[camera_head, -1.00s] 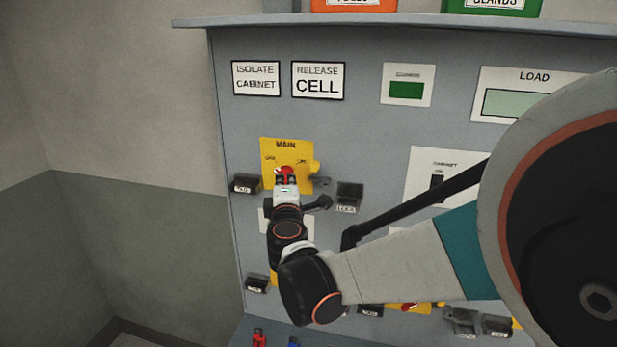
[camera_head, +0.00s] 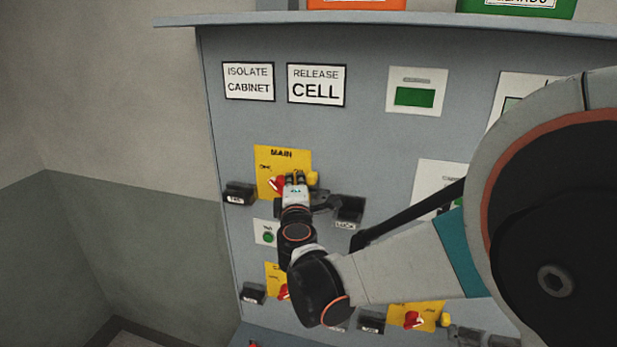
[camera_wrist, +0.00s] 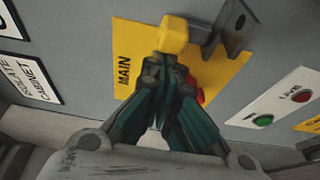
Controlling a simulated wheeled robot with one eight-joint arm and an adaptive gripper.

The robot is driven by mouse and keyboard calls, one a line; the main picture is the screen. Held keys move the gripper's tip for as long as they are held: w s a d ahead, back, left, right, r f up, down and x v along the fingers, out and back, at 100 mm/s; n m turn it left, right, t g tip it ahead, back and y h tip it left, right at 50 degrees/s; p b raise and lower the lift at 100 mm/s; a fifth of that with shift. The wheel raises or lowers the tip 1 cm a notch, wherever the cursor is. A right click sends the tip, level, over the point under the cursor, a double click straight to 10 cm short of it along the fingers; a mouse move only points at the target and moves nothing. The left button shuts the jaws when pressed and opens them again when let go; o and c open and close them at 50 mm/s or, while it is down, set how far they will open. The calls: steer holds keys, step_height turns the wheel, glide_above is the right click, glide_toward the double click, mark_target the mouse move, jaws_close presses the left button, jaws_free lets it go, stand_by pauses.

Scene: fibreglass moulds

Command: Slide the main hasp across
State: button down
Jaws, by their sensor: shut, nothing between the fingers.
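The yellow MAIN plate (camera_head: 268,160) is on the grey cabinet front and also shows in the wrist view (camera_wrist: 128,45). The main hasp's yellow tab (camera_head: 312,178) is at the plate's right edge, and it shows large in the wrist view (camera_wrist: 173,34). A dark grey bracket (camera_wrist: 236,30) is beyond it. The red switch handle (camera_head: 277,184) is tilted, left of my fingers; in the wrist view it is partly hidden behind them. My gripper (camera_head: 295,177) is shut and empty, its tips just left of the tab. I cannot tell whether they touch it.
Black TAG (camera_head: 239,193) and LOCK (camera_head: 349,209) holders flank the plate. A white plate with a green button (camera_head: 266,234) is below, partly behind my arm. Other yellow switch plates (camera_head: 416,315) are lower down. A bare wall is at left.

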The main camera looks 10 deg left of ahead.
mark_target(316, 179)
steer(key=d, duration=0.2)
steer(key=d+b, duration=0.1)
steer(key=d, duration=0.1)
steer(key=d+b, duration=0.1)
steer(key=d, duration=0.1)
steer(key=shift+s, duration=0.3)
steer(key=shift+a, duration=0.25)
steer(key=shift+d, duration=0.1)
